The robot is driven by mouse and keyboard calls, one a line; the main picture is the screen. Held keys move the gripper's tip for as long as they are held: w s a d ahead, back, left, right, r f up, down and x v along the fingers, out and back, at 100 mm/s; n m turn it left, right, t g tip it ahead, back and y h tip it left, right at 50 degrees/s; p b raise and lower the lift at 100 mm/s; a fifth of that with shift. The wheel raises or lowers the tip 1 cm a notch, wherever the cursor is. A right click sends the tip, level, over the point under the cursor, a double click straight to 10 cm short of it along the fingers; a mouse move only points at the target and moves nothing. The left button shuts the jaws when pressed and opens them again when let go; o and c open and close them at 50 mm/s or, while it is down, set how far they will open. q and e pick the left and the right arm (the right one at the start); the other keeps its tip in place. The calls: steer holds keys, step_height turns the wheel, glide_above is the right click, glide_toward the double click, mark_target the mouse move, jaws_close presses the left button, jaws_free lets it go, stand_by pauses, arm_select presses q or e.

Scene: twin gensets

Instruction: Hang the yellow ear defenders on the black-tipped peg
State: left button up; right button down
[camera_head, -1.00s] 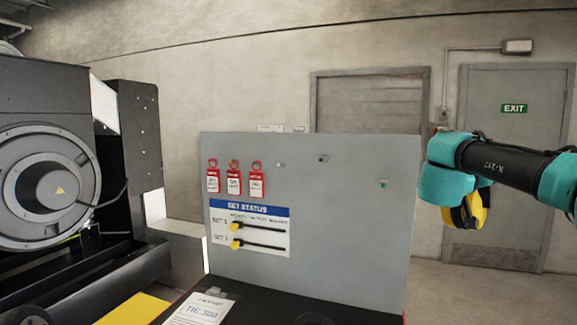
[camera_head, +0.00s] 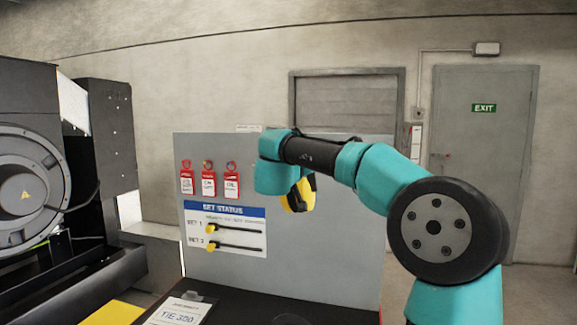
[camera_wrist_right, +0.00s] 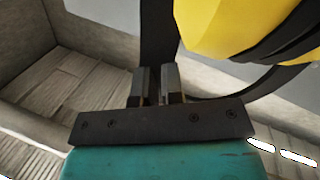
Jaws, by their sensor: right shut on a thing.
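The yellow ear defenders (camera_head: 299,196) hang from my right gripper in front of the grey board, with yellow cups and black parts showing. In the right wrist view a yellow cup (camera_wrist_right: 225,25) fills the top right. My right gripper (camera_wrist_right: 157,85) is shut on their dark band, which rises between its fingers. In the head view my teal wrist hides the gripper's fingers. The black-tipped peg is not visible now; my right arm covers the part of the board where pegs showed earlier. My left gripper is not in view.
The grey board (camera_head: 330,255) carries several red tags (camera_head: 208,180) and a set status panel (camera_head: 222,228) with yellow-ended sliders. A clipboard (camera_head: 180,308) lies on the dark bench top in front. A generator (camera_head: 30,190) stands at left.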

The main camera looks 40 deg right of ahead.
steer(key=shift+d, duration=0.15)
stand_by(0.5)
steer(key=w+d+f, duration=0.2)
steer(key=w+d, duration=0.4)
steer(key=d, duration=0.3)
steer(key=shift+f, duration=0.15)
stand_by(1.7)
steer(key=shift+d, duration=0.15)
stand_by(0.4)
steer(key=c, duration=1.2)
jaws_free()
steer(key=shift+o, duration=0.2)
steer(key=v, duration=1.7)
steer(key=shift+a, duration=0.2)
